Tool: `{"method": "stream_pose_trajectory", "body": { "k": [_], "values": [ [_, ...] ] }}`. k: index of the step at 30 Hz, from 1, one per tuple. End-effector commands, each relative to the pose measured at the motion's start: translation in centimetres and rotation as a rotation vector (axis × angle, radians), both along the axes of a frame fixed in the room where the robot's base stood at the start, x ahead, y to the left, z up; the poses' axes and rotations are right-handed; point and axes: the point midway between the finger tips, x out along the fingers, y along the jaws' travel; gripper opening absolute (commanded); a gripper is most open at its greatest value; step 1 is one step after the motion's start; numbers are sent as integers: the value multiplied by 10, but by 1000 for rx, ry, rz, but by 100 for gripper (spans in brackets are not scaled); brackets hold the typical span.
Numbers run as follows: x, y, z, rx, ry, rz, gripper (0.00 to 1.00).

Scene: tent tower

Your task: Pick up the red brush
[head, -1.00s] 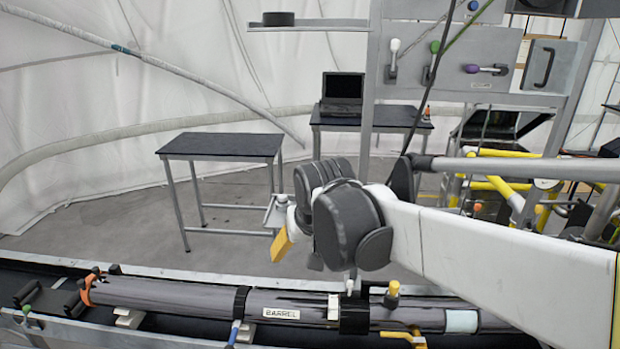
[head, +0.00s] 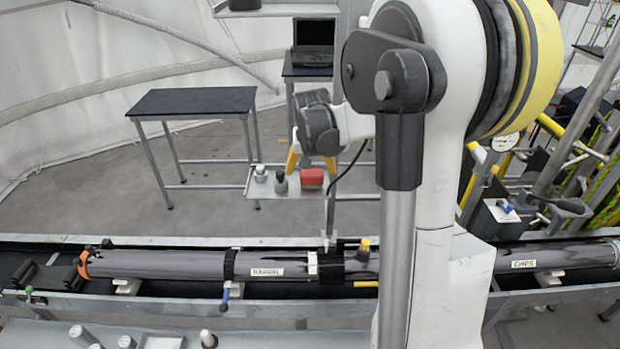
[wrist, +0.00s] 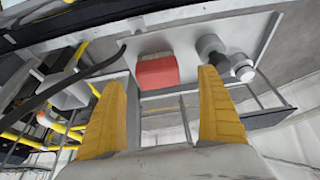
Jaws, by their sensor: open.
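A red block-like object, which looks like the red brush (head: 312,177), lies on a small pale shelf tray (head: 262,188) beyond the long barrel. In the wrist view the red brush (wrist: 157,71) appears between the two yellow fingers, beyond their tips. My gripper (head: 311,168) is just above and behind the tray's edge in the head view. In the wrist view my gripper (wrist: 162,78) is open and empty. The fingers do not visibly touch the brush. Its bristles cannot be made out.
A grey bottle (head: 280,182) and a white one (head: 260,173) stand left of the brush on the tray. A dark cable (head: 347,178) hangs close on its right. A dark table (head: 195,102) is behind, and the barrel (head: 180,265) lies in front.

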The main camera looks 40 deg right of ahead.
Motion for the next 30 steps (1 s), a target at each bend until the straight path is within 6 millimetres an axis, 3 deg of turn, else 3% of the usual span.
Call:
{"method": "stream_pose_trajectory", "body": {
  "k": [7,16,17,22,30],
  "values": [
    [11,-13,-34,0,0,-1,86],
    [13,-14,-41,0,0,0,86],
    [13,-14,-41,0,0,0,84],
    [13,-14,-40,0,0,0,32],
    [13,-14,-40,0,0,0,29]
  ]
}}
